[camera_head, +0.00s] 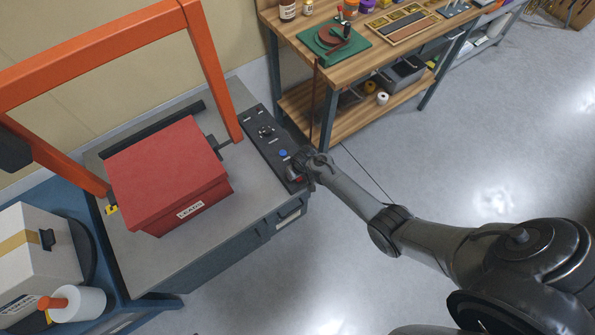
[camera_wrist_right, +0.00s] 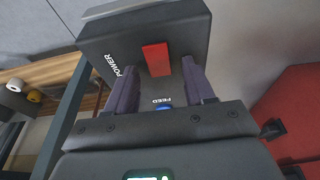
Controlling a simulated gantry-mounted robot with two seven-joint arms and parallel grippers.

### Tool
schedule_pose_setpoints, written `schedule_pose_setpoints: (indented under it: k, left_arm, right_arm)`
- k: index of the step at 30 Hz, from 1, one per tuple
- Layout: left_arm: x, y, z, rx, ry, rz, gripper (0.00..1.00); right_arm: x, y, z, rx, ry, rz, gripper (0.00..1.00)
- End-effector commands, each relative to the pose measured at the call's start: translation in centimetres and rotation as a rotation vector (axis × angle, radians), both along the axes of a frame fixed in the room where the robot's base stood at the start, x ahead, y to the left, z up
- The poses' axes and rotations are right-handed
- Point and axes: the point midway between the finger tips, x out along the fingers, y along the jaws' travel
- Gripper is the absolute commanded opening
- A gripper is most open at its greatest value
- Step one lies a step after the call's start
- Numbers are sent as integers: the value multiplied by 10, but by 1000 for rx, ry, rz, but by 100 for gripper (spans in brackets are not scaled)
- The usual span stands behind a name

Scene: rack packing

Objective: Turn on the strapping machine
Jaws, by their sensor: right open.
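The strapping machine (camera_head: 190,245) is a grey table with an orange arch (camera_head: 95,55) over it and a dark control panel (camera_head: 262,130) along its right side. In the right wrist view the panel end (camera_wrist_right: 110,42) shows a red rocker switch (camera_wrist_right: 157,60) beside the word POWER, and a blue button (camera_wrist_right: 163,108) near FEED, partly hidden. My right gripper (camera_wrist_right: 160,72) is open, its fingers on either side of the red switch, close to the panel; whether they touch it I cannot tell. In the head view the right gripper (camera_head: 293,170) hides that end of the panel. My left gripper is not in view.
A red box (camera_head: 170,165) sits on the machine's top under the arch. A blue cart (camera_head: 130,308) with a white box (camera_head: 35,250) and a white roll (camera_head: 80,303) stands at lower left. A wooden workbench (camera_head: 300,35) stands behind.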

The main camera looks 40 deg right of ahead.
Motion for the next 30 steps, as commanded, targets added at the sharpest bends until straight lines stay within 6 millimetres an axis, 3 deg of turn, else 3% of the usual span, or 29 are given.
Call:
schedule_pose_setpoints:
  k: [5, 21, 30]
  left_arm:
    - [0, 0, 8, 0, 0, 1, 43]
    - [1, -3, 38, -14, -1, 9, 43]
    - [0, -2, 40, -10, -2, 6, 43]
  right_arm:
    - [-3, 0, 14, 0, -1, -1, 53]
    - [-24, 3, 92, 1, -1, 0, 53]
    - [-28, 3, 104, 0, 1, -1, 53]
